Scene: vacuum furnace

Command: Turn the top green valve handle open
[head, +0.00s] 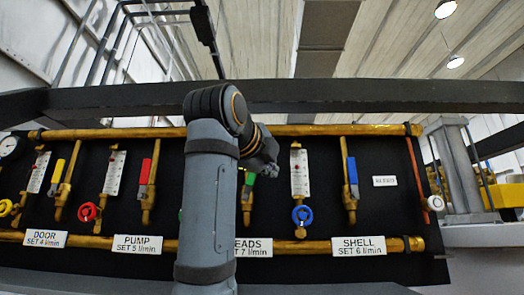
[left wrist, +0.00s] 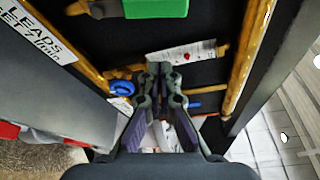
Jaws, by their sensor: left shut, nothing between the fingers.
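The top green valve handle (head: 250,178) is a lever on a brass valve above the LEADS label, right of my left forearm in the head view. My gripper partly covers its upper end. In the left wrist view the green handle (left wrist: 155,8) is large at the top edge and cut off by the frame. My left gripper (head: 270,168) is in front of the panel beside the upper part of the handle. Its fingers (left wrist: 161,70) are shut and empty, apart from the handle in the wrist picture. Whether they touch it cannot be told from the head view. My right gripper is not in view.
Yellow (head: 58,171), red (head: 146,170) and blue (head: 352,171) levers stand along the black panel. Round knobs, including a blue one (head: 302,215), sit lower. Brass pipes (head: 330,130) run along the top and bottom. A dark beam (head: 400,95) crosses above.

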